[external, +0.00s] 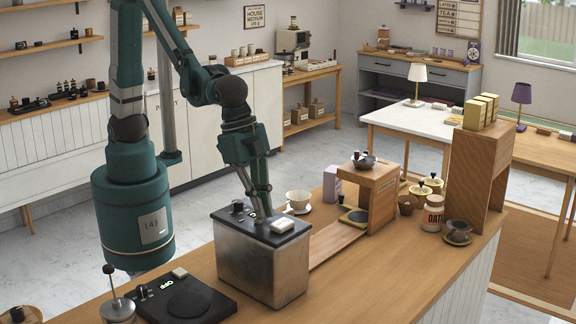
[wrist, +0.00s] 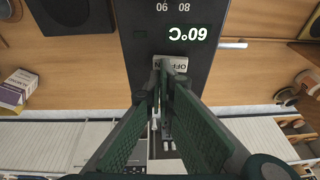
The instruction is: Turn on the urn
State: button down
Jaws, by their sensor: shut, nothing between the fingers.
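The urn is a brushed metal box (external: 262,268) with a black top, standing on the wooden counter. Its black top fills the upper middle of the wrist view (wrist: 190,95), with a lit 60°C readout (wrist: 190,32). A pale rocker switch (external: 283,226) sits on the top; in the wrist view its OFF lettering (wrist: 179,65) shows upside down, partly covered by my fingers. My gripper (external: 263,214) points down at the urn's top, beside the switch. Its fingers are together and empty, with the tips (wrist: 160,70) at the switch's edge. I cannot tell whether they touch it.
A black hot plate (external: 185,302) with a pale switch lies to the left. A white cup (external: 299,199) stands behind the urn. A wooden stand (external: 375,195) and a jar (external: 432,214) are to the right. The counter's front right is clear.

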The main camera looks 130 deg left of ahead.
jog(key=shift+a, duration=0.25)
jog(key=shift+a+r, duration=0.2)
jog(key=shift+a, duration=0.3)
jog(key=shift+r, duration=0.15)
jog(key=shift+d+r+p, duration=0.2)
jog(key=shift+r+p, duration=0.4)
jog(key=shift+r, duration=0.4)
jog(key=shift+d+r+p, duration=0.15)
jog(key=shift+r+p, duration=0.4)
jog(key=shift+r, duration=0.4)
jog(key=d+v, duration=0.2)
jog(key=v, duration=0.7)
jog(key=shift+r+b, duration=0.2)
jog(key=shift+b, duration=0.1)
jog(key=shift+s, duration=0.1)
jog(key=shift+s, duration=0.1)
